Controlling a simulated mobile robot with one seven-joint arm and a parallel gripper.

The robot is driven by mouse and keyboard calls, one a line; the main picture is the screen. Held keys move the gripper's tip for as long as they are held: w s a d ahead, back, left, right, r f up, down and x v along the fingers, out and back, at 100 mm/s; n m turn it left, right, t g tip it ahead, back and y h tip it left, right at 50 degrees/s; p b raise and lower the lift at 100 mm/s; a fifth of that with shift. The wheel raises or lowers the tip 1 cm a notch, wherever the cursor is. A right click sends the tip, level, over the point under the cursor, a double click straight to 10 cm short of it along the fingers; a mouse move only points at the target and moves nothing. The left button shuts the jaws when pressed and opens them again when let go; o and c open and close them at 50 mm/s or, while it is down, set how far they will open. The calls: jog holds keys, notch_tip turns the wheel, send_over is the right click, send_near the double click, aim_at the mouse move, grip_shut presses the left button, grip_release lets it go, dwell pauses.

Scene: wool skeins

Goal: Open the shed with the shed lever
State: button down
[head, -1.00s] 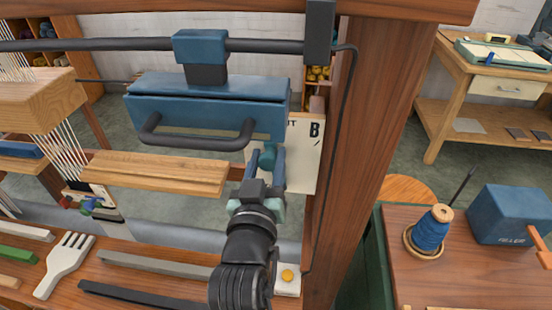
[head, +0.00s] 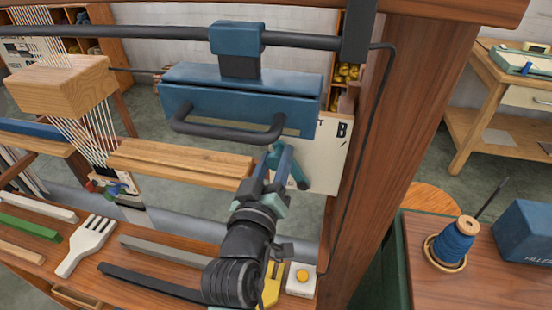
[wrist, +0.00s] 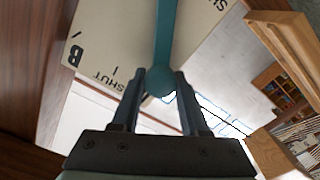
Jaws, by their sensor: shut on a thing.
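The shed lever (head: 293,172) is a teal rod that slants in front of a white plate (head: 325,150) marked "B". My gripper (head: 270,168) is shut on the lever's end, left of the plate. In the wrist view the lever (wrist: 166,32) runs down between the two fingers of my gripper (wrist: 160,92) and ends in a round knob. The plate (wrist: 110,35) shows there behind it with "SHUT" lettering. My fingers hide part of the lever in the head view.
A blue beam with a black handle (head: 230,132) hangs just above my gripper. A thick wooden post (head: 410,130) stands to the right. A wooden bar (head: 180,160) lies to the left. A white comb (head: 85,245), several sticks and a yellow button (head: 302,276) are on the ledge below.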

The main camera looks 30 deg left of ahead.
jog(key=shift+c, duration=2.2)
grip_release()
jog(key=shift+s, duration=0.1)
jog(key=b+v, duration=0.2)
jog(key=v, duration=1)
jog(key=shift+s, duration=0.35)
jog(key=shift+d, duration=0.15)
